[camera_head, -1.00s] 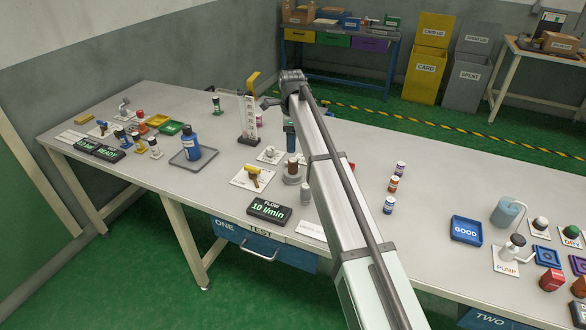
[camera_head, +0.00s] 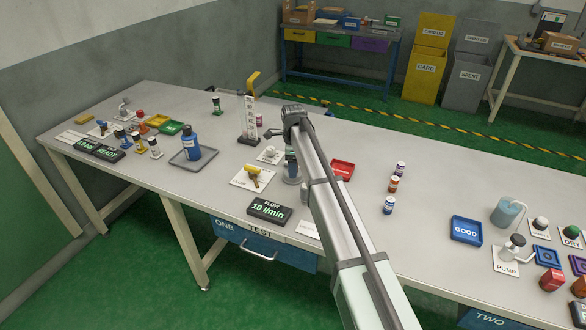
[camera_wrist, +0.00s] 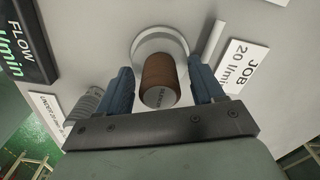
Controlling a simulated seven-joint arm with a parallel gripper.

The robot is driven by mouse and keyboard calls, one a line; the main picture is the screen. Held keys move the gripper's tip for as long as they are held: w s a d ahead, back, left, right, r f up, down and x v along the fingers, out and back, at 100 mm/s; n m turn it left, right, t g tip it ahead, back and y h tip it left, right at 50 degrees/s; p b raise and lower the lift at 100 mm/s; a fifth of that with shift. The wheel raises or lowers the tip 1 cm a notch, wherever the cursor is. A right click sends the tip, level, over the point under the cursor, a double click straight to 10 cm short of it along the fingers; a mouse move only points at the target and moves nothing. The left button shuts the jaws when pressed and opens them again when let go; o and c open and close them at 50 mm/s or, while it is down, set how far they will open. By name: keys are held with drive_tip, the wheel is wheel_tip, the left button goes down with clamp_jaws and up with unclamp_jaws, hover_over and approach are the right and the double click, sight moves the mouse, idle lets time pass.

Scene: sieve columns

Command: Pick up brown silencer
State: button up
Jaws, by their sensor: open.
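The brown silencer (camera_wrist: 159,80) is a short brown cylinder with a pale end face, standing on a round pale base (camera_wrist: 150,37) in the wrist view. My gripper (camera_wrist: 158,82) is open, with one blue finger on each side of the silencer. A small gap shows on both sides, and I cannot tell how deep the fingers reach. In the head view, my gripper (camera_head: 291,166) is over the same base (camera_head: 291,180), and my arm and gripper hide the silencer there.
The FLOW display (camera_head: 269,210) and a yellow-handled valve (camera_head: 253,172) stand to the left. A grey ribbed cylinder (camera_wrist: 88,99) is close to the left finger. A JOB card (camera_wrist: 237,66) lies on the right.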

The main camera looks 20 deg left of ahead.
drive_tip(key=shift+c, duration=0.3)
drive_tip(key=c, duration=1.1)
